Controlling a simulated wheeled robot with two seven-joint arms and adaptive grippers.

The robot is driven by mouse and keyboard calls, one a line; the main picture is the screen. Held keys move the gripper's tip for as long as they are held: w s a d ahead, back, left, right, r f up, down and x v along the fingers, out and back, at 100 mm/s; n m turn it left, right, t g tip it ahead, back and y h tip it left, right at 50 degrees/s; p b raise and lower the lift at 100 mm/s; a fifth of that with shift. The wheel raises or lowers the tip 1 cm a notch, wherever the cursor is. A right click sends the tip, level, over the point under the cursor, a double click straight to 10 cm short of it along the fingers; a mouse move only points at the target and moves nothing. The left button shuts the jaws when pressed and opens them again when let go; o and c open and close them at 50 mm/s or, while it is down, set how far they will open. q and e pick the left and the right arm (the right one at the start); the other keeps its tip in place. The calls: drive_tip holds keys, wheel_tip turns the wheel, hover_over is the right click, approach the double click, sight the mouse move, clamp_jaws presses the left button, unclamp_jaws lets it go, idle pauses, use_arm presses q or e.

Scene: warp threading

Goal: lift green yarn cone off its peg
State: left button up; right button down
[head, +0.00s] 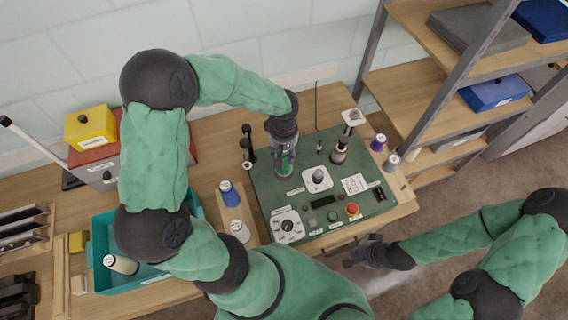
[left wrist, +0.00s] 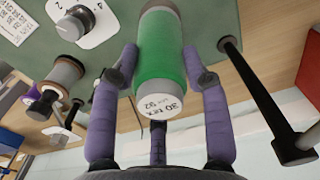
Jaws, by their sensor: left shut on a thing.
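The green yarn cone (head: 285,168) is at the back of the dark green panel (head: 265,197), partly hidden by my left gripper (head: 284,150). In the left wrist view the green yarn cone (left wrist: 162,52) lies between the purple fingers of my left gripper (left wrist: 160,88), which is shut on it. Its white end, printed "30 tex", faces the camera. Its peg is hidden, so I cannot tell whether the cone still sits on it. My right gripper (head: 368,250) is empty in front of the bench, with its fingers apart.
A brown spool (head: 339,152) stands right of the cone, and a black post (head: 247,148) stands left. Knobs and a red button (head: 352,209) are on the panel. Blue (head: 229,193), white (head: 240,231) and purple (head: 378,142) cones stand around it. A teal bin (head: 101,230) is at left.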

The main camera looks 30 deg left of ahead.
use_arm(q)
wheel_tip(320, 180, up, 7)
drive_tip(key=p, duration=0.4)
idle(0.6)
